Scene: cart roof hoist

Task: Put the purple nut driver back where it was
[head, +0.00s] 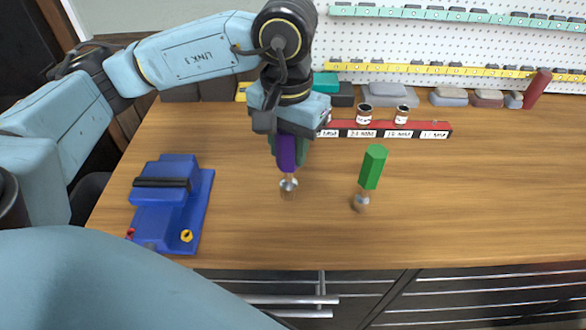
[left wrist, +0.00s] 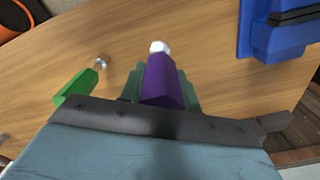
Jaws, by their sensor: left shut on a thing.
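The purple nut driver (head: 287,156) is held in my left gripper (head: 288,148), handle up and metal socket end pointing down over the wooden bench. In the left wrist view the purple handle (left wrist: 164,84) sits between the greenish fingers of the left gripper (left wrist: 163,88), with its bright tip beyond them. I cannot tell whether the tip touches the bench. A green nut driver (head: 373,167) stands slightly tilted on its socket end to the right; it also shows in the left wrist view (left wrist: 76,88). A red rack (head: 372,131) with white size labels lies behind. My right gripper is not in view.
A blue vise (head: 165,200) sits on the bench at the left. Two small jars (head: 364,114) stand by the red rack. Grey bins and a dark red cylinder (head: 537,89) line the back under the pegboard. The right side of the bench (head: 480,200) is clear.

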